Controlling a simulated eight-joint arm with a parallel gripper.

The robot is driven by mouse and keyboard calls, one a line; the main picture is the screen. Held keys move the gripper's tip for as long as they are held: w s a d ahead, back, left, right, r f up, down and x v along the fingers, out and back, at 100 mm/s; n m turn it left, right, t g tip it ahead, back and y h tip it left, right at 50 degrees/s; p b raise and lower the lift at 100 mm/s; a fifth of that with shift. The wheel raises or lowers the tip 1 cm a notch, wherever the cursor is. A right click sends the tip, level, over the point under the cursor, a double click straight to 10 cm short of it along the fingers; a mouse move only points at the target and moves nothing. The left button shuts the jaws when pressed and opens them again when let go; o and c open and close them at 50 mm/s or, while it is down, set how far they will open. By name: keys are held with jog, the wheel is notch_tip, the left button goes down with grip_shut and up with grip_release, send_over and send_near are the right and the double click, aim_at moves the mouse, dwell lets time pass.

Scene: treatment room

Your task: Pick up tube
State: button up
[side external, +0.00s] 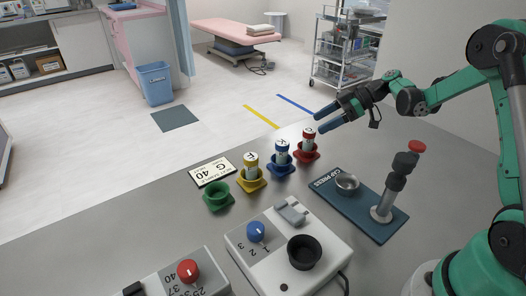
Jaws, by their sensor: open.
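Three capped tubes stand upright in coloured cup holders on the grey table. The red-capped tube (308,138) is in the red holder (306,156). The blue-capped tube (282,150) is in the blue holder (281,167). The yellow-capped tube (251,164) is in the yellow holder (250,184). A green holder (217,198) at the left shows no tube. My gripper (323,119) is open, its dark blue fingers pointing left. In the picture its fingertips lie just right of and above the red cap; I cannot tell the exact gap. Nothing shows between the fingers.
A cap press (382,212) with a metal bowl (347,183) stands right of the tubes. A device with a blue knob (256,230) and black cup (304,252) and one with a red knob (187,270) stand in front. A label card (212,171) lies behind the green holder.

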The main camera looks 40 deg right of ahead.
aim_at(310, 130)
jog(key=shift+s+d+f+n+t+y, duration=0.1)
jog(key=shift+d+f+n+t+y, duration=0.2)
jog(key=shift+d+f+n+y, duration=0.4)
jog(key=shift+d+f, duration=0.15)
jog(key=shift+f, duration=0.1)
jog(key=shift+x, duration=2.65)
jog(key=shift+d, duration=0.1)
grip_shut()
